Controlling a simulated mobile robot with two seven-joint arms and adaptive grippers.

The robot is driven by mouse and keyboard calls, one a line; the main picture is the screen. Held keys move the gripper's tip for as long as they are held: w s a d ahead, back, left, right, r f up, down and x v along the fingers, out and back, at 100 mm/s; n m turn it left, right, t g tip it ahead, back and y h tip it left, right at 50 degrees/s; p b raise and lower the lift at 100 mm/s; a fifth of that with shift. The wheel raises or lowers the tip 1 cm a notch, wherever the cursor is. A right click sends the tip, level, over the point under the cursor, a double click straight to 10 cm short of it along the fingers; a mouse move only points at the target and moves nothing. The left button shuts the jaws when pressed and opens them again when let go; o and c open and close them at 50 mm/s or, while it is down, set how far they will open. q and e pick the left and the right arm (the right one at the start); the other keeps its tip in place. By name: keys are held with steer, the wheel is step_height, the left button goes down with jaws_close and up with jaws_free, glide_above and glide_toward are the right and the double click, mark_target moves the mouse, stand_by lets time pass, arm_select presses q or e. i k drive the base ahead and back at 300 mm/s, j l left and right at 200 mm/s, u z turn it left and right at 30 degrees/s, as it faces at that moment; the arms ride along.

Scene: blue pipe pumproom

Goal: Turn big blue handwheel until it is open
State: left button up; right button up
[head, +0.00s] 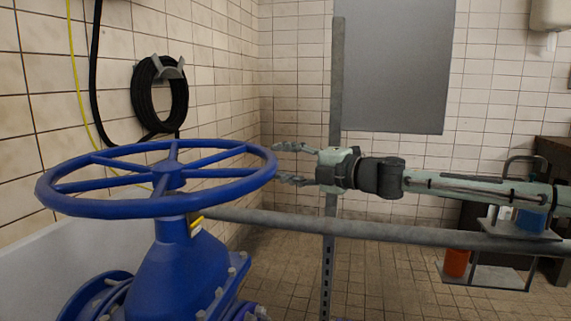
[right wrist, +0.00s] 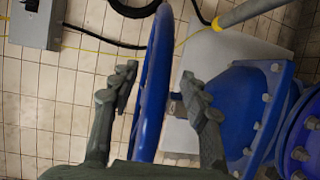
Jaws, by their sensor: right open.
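The big blue handwheel (head: 170,205) lies nearly level on top of a blue valve body (head: 185,265) at the left of the head view. My right gripper (head: 277,163) comes in from the right and is open at the wheel's right edge. In the right wrist view, the wheel's rim (right wrist: 153,90) runs between the two open fingers of my right gripper (right wrist: 158,76). Gaps show beside the rim, and I see no firm grip on it. My left gripper is not in view.
A grey horizontal pipe (head: 390,232) runs below my right arm, and a grey upright post (head: 337,80) stands behind the gripper. A coiled black hose (head: 140,98) hangs on the left wall. A shelf with an orange container (head: 456,263) stands at the right.

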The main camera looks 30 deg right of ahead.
mark_target(170, 174)
steer(key=k+j, duration=0.75)
steer(key=k, duration=0.1)
